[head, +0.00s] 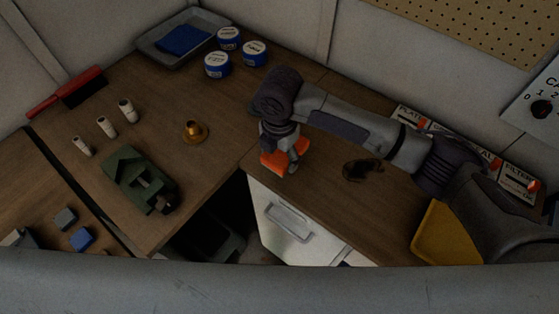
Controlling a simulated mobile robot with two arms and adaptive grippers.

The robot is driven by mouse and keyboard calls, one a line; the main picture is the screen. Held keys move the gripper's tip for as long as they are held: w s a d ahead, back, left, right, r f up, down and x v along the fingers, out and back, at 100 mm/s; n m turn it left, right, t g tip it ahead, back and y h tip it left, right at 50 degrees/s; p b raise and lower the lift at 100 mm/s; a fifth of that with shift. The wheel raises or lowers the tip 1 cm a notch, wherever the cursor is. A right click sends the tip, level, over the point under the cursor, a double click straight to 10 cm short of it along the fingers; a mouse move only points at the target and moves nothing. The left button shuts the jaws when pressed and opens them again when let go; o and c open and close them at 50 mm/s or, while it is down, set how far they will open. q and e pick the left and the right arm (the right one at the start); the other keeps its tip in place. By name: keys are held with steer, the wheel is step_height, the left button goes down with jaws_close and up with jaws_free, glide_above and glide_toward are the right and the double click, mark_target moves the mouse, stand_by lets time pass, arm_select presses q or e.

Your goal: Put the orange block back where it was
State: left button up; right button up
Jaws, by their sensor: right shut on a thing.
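The orange block (272,162) is at the inner corner of the wooden worktop, above the white drawer front. My right gripper (288,160) reaches in from the right and points down, shut on the orange block. The fingers cover part of the block. I cannot tell whether the block touches the worktop or is held just above it. My left gripper is not in view.
A brass piece (195,131), green vise (138,178) and several white cylinders stand left. Blue-labelled tins (218,65) and a grey tray (151,48) are behind. A small dark object (362,170) lies right. Grey and blue blocks (82,239) lie front left.

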mark_target(278, 155)
steer(key=shift+w+f, duration=0.1)
steer(key=shift+f, duration=0.15)
step_height(278, 155, down, 3)
steer(key=shift+f+p, duration=0.1)
steer(key=shift+p, duration=0.5)
steer(key=shift+f, duration=0.45)
steer(key=o, duration=1.6)
steer(key=shift+c, duration=0.2)
steer(key=shift+r, duration=0.1)
step_height(278, 155, up, 12)
steer(key=b, duration=0.2)
steer(key=shift+a+r+b, duration=0.1)
steer(key=shift+b, duration=0.25)
